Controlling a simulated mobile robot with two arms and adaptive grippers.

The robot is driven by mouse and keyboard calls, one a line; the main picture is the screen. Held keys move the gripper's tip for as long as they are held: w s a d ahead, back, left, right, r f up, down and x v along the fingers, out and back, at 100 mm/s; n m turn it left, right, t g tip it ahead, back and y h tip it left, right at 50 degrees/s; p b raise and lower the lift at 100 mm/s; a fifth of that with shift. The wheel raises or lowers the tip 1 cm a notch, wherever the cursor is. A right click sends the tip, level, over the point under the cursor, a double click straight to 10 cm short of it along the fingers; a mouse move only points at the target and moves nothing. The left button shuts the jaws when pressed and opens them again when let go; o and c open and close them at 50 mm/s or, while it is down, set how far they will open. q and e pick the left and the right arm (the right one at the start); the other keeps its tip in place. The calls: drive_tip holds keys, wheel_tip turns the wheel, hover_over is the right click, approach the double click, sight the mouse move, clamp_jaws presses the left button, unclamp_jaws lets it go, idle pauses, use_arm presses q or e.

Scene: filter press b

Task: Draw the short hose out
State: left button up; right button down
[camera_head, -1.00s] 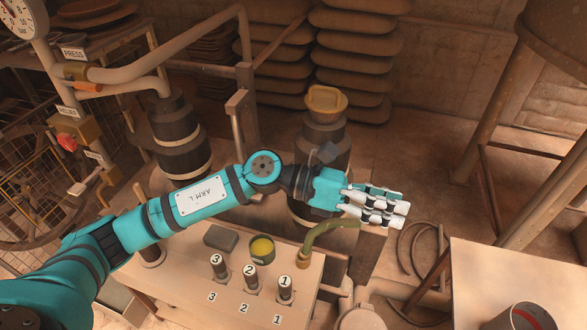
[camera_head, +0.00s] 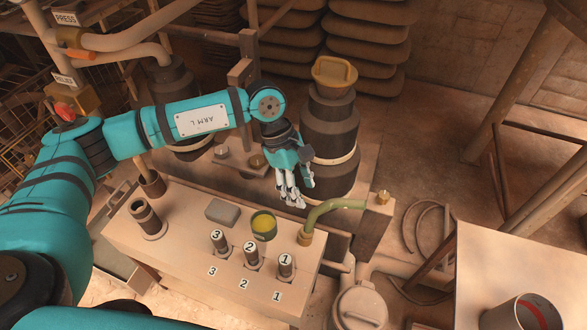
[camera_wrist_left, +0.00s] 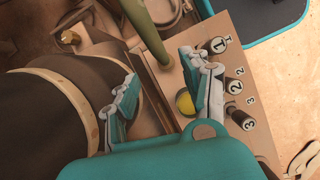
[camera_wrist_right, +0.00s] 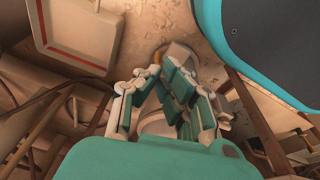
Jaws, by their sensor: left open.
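The short hose is the green, bent hose (camera_head: 335,205). It runs from a brass collar (camera_head: 305,238) on the bench top to the post (camera_head: 374,225). A brass fitting (camera_head: 383,197) sits on the post. The hose also shows in the left wrist view (camera_wrist_left: 146,32), beyond the fingers. My left gripper (camera_head: 293,198) is open and empty, fingers pointing down, above and left of the hose, apart from it. It also shows in the left wrist view (camera_wrist_left: 160,78). My right gripper shows only in its wrist view (camera_wrist_right: 157,72); its fingertips are close together and I cannot tell its state.
The bench (camera_head: 180,235) carries numbered plugs 1, 2 and 3, a tin with yellow contents (camera_head: 263,225) and a grey block (camera_head: 222,212). A pale table (camera_head: 500,255) is at right.

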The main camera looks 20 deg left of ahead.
sight(313, 217)
use_arm(q)
drive_tip(key=x, duration=0.8)
drive_tip(key=shift+d+f, duration=0.25)
drive_tip(key=shift+f, duration=0.1)
drive_tip(key=shift+s+d+f+b, duration=0.1)
drive_tip(key=shift+d+f+b, duration=0.05)
drive_tip(key=shift+f+b, duration=0.2)
drive_tip(key=shift+f, duration=0.1)
use_arm(e)
drive_tip(key=shift+w+r, duration=0.3)
drive_tip(key=shift+r, duration=0.2)
drive_tip(key=shift+w+r, duration=0.3)
drive_tip(key=shift+r, duration=0.2)
drive_tip(key=shift+s, duration=0.1)
use_arm(q)
drive_tip(key=shift+c, duration=0.8)
clamp_jaws()
use_arm(e)
drive_tip(key=shift+f, duration=0.1)
